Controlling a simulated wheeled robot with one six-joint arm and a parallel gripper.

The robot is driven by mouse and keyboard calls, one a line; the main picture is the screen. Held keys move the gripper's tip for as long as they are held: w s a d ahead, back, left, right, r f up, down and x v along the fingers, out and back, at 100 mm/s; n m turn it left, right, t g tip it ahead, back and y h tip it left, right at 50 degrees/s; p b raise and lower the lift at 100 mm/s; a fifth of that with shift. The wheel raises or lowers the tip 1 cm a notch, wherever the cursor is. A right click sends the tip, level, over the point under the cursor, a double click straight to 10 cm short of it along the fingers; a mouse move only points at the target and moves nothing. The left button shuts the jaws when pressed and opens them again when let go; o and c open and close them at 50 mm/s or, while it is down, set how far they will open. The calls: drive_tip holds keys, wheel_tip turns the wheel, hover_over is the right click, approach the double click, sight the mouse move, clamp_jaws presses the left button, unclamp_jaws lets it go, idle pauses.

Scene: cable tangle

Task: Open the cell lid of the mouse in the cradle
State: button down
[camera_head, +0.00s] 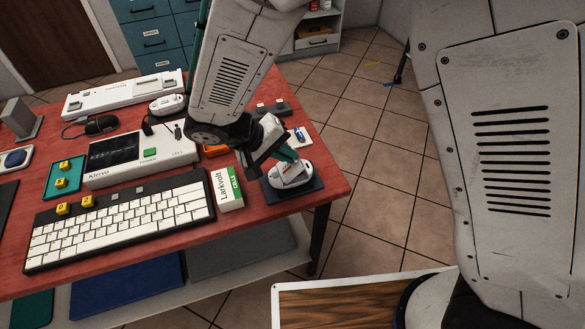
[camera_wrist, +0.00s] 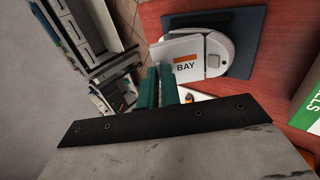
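The white mouse (camera_head: 291,183) lies in a dark flat cradle (camera_head: 297,192) near the table's right edge. In the wrist view the mouse (camera_wrist: 219,52) shows a grey square button, and the cradle (camera_wrist: 250,18) lies under it. A flat white panel marked BAY, the cell lid (camera_wrist: 186,57), has a corner past the rounded body; it looks tilted, but I cannot tell how far it is open. My gripper (camera_head: 283,157) is right at the mouse. Its green fingers (camera_wrist: 160,72) are close together beside the panel's lower edge, with nothing visible between them. Contact is unclear.
A green-and-white cell box (camera_head: 227,189) stands left of the cradle, with the keyboard (camera_head: 120,220) beyond it. A charger unit (camera_head: 140,158) and an orange item (camera_head: 215,151) lie behind. A small white card with a blue item (camera_head: 299,136) lies behind the mouse.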

drive_tip(key=shift+s+a+r+t+h, duration=0.1)
drive_tip(key=shift+s+a+t+h, duration=0.15)
drive_tip(key=shift+a+h, duration=0.55)
drive_tip(key=shift+d, duration=0.25)
drive_tip(key=shift+s+a+t+h, duration=0.15)
drive_tip(key=shift+a+h, duration=0.15)
drive_tip(key=shift+h, duration=0.3)
drive_tip(key=shift+w+a+t+h, duration=0.1)
drive_tip(key=shift+a+h, duration=0.2)
drive_tip(key=shift+h, duration=0.3)
drive_tip(key=shift+s+a, duration=0.25)
drive_tip(key=shift+a, duration=0.3)
drive_tip(key=c, duration=2.2)
unclamp_jaws()
drive_tip(key=shift+a, duration=0.1)
